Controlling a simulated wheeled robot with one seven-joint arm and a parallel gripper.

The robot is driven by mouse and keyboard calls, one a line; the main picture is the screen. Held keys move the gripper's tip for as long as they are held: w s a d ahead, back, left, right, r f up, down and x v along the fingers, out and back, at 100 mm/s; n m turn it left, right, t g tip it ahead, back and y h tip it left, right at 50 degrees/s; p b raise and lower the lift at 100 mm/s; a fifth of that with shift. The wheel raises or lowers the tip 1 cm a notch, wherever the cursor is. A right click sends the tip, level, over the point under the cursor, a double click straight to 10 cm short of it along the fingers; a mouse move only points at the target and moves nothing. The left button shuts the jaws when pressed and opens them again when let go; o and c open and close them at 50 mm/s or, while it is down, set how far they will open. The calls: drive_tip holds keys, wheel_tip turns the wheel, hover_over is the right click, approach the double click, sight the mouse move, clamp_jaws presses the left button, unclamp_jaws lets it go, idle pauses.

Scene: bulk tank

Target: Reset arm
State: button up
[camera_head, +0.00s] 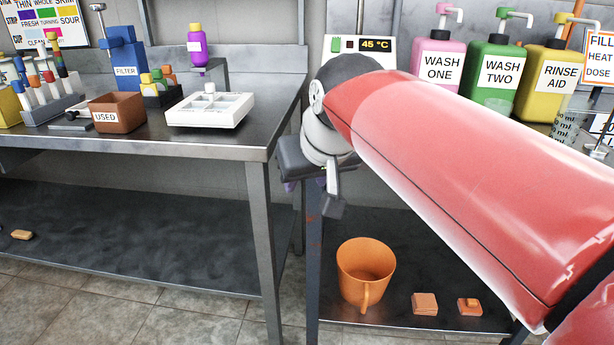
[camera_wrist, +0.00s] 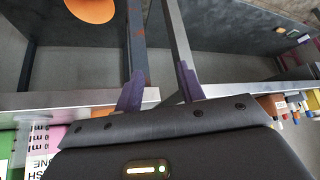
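My red arm (camera_head: 450,170) reaches in from the right and spans the gap between two steel benches. My gripper (camera_wrist: 160,82) points down, its two purple fingers apart with nothing between them. In the head view my gripper (camera_head: 308,186) is by the corner of the left bench, mostly hidden behind its own wrist body. Whether it touches the bench edge, I cannot tell.
The left bench (camera_head: 200,145) holds a brown USED box (camera_head: 118,118), a white tray (camera_head: 210,108) and a blue FILTER unit (camera_head: 122,55). Wash bottles (camera_head: 438,60) stand at the right. An orange bucket (camera_head: 365,268) sits on the lower shelf.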

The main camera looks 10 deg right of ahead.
drive_tip(key=s+d+f, duration=0.2)
drive_tip(key=s+f, duration=0.5)
drive_tip(key=s+d+f+m+g+h, duration=0.1)
drive_tip(key=s+d+f, duration=0.1)
drive_tip(key=s+f, duration=0.5)
drive_tip(key=shift+s+d+f+g, duration=0.15)
drive_tip(key=shift+d+f+g, duration=0.15)
drive_tip(key=shift+f, duration=0.3)
drive_tip(key=shift+r, duration=0.1)
